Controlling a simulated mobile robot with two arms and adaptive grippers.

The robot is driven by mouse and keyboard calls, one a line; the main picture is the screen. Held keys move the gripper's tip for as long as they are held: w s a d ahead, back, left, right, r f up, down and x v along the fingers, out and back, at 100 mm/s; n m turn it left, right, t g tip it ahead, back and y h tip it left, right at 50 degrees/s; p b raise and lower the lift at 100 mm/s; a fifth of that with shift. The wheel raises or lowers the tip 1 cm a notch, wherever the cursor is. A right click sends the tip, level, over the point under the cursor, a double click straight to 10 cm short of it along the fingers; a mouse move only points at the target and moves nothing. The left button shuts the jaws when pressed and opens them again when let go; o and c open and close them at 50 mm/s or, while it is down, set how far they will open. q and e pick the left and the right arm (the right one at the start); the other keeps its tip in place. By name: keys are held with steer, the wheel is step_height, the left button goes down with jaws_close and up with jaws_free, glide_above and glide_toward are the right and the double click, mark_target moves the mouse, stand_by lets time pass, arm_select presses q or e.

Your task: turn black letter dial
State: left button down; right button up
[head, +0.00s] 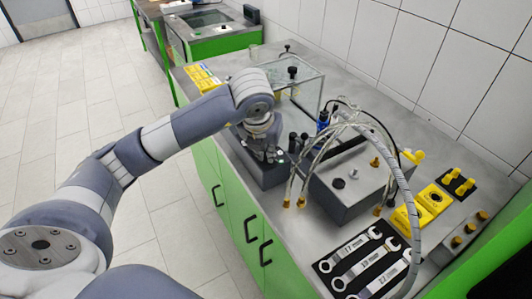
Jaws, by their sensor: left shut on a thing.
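My left gripper (270,158) points down at the top of a dark grey box (262,174) on the bench, in the middle of the head view. Its fingers are closed on a small dark part there, which I take to be the black letter dial. The gripper hides nearly all of it, so its letters and its angle cannot be read. My right gripper is out of view.
A larger grey box (345,180) with hoses stands just right of the gripper, and a glass case (300,85) stands behind. Wrenches (365,262) lie on a black mat at the front. Yellow parts (435,197) sit at the right.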

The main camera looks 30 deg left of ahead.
arm_select(q)
steer(key=shift+w+d+n+b, duration=0.1)
steer(key=shift+n+b, duration=0.2)
steer(key=shift+n, duration=0.3)
steer(key=shift+n+y, duration=0.3)
steer(key=c, duration=1.7)
jaws_free()
steer(key=shift+o, duration=0.2)
steer(key=shift+r, duration=0.1)
steer(key=v, duration=1.2)
